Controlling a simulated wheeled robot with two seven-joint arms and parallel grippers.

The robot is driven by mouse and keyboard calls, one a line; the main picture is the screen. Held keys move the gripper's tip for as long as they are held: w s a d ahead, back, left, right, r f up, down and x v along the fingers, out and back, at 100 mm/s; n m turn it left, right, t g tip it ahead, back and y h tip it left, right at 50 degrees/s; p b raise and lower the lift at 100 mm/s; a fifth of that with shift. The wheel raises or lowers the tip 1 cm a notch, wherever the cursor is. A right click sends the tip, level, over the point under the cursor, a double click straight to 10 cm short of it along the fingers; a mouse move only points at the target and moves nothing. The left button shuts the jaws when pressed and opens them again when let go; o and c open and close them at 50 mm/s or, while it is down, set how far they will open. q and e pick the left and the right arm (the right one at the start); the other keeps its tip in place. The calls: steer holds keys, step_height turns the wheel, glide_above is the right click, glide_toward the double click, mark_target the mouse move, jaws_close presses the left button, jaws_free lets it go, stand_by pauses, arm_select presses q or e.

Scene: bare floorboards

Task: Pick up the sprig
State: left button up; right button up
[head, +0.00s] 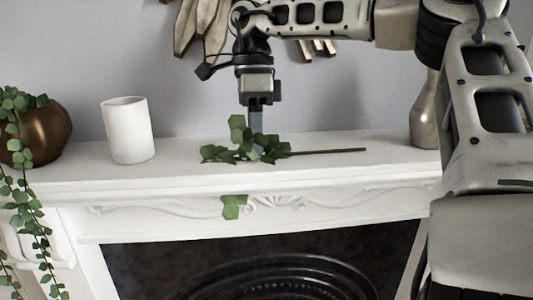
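The sprig (245,150) is a stem with several green leaves on the white mantel shelf, its bare stem reaching right. Another green leaf (233,206) shows lower, in front of the mantel's face; whether it joins the sprig is not clear. My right gripper (256,125) points straight down at the leafy part, its fingers reaching behind or among the leaves. The fingers look narrow and side-on, and leaves hide the tips, so I cannot tell whether they are apart or closed on the stem. My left gripper is not in view.
On the mantel shelf (185,175), a white cylinder (128,131) stands left of the sprig. A bronze pot (45,135) with a trailing plant is at far left. A metallic vase (425,115) stands right, partly behind my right arm. A wooden wall ornament (205,28) hangs behind.

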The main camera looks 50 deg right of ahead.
steer(key=shift+a+f, duration=0.1)
steer(key=shift+f, duration=0.2)
jaws_close()
steer(key=shift+r, duration=0.1)
steer(key=shift+r, duration=0.5)
steer(key=s+a+r, duration=0.1)
steer(key=a+r, duration=1)
steer(key=a, duration=0.3)
steer(key=shift+s+r, duration=0.3)
steer(key=shift+r, duration=0.1)
